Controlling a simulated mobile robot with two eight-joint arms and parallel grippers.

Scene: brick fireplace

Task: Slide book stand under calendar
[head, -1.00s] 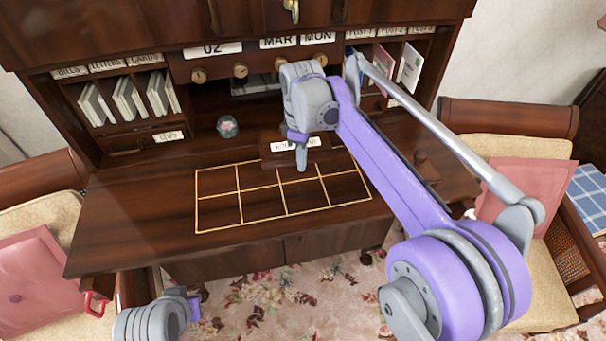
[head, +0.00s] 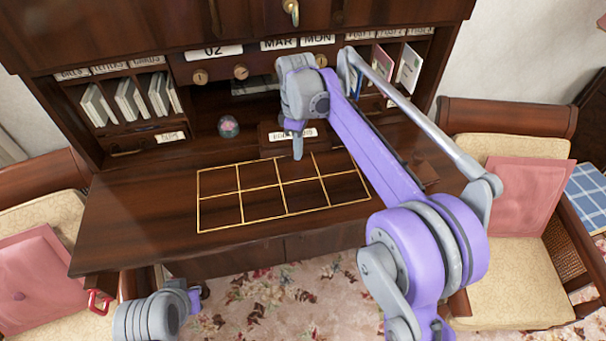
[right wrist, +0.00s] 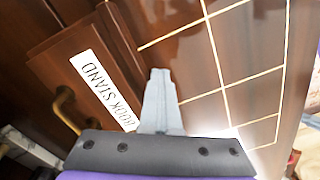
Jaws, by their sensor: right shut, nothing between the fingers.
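The book stand (head: 266,145) is a low dark wooden block with a white label. It sits at the back of the desktop, below the calendar (head: 212,51), whose white cards read 02, MAR and MON. In the right wrist view the label reads BOOK STAND (right wrist: 103,90), with a brass handle beside it. My right gripper (head: 298,153) is shut and empty, pointing down at the stand's front; I cannot tell whether it touches.
A gold grid (head: 240,206) marks the desktop (head: 135,215), which is clear in front. A glass ball (head: 228,127) stands left of the stand. Letter slots (head: 125,100) flank the calendar. Chairs with pink cushions (head: 525,195) stand on both sides.

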